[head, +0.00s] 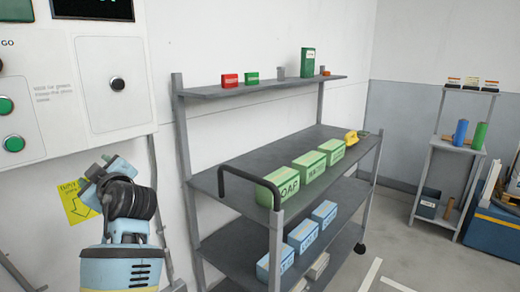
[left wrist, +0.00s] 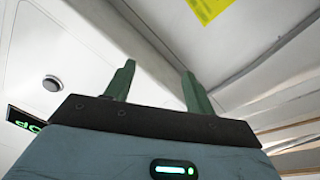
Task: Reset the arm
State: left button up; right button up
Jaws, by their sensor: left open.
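My left gripper (left wrist: 158,68) shows in the left wrist view. Its two green fingers stand apart with nothing between them. In the head view my left arm rises at the lower left, folded at a dark joint, in front of the white wall and below the control panel (head: 92,122). Its fingers cannot be made out there. In the left wrist view the gripper points at the pale wall, with a yellow sheet (left wrist: 208,8) beyond it at the top. My right gripper is in neither view.
A grey shelf cart (head: 235,178) with green and blue boxes stands right of my left arm. A smaller rack (head: 452,146) stands at the far right. Some floor between cart and rack is clear.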

pick_arm(q)
jog(key=s+d+f+m+h+p, duration=0.1)
jog(key=s+d+f+m+h, duration=0.25)
jog(key=f, duration=0.75)
jog(key=s+d+f+m+t+h, duration=0.15)
jog(key=s+f+m, duration=0.35)
jog(key=f, duration=0.6)
jog(key=s+d+f+m+h+p, duration=0.1)
jog(key=s+d+f+m+h, duration=0.25)
jog(key=f, duration=0.75)
jog(key=s+d+f+m+g+h, duration=0.1)
jog(key=s+d+f+m+h, duration=0.1)
jog(key=s, duration=0.9)
jog(key=s+d+f+m+g+h+p, duration=0.1)
jog(key=s+d+f+m+h, duration=0.1)
jog(key=s+d+f, duration=0.2)
jog(key=s+d+f+m+g+h+p, duration=0.1)
jog(key=s+f, duration=0.6)
jog(key=s, duration=1.2)
jog(key=d+m+g+h, duration=0.1)
jog(key=d+h, duration=0.1)
jog(key=shift+s+d+f+m, duration=0.2)
jog(key=shift+s+d+m, duration=0.1)
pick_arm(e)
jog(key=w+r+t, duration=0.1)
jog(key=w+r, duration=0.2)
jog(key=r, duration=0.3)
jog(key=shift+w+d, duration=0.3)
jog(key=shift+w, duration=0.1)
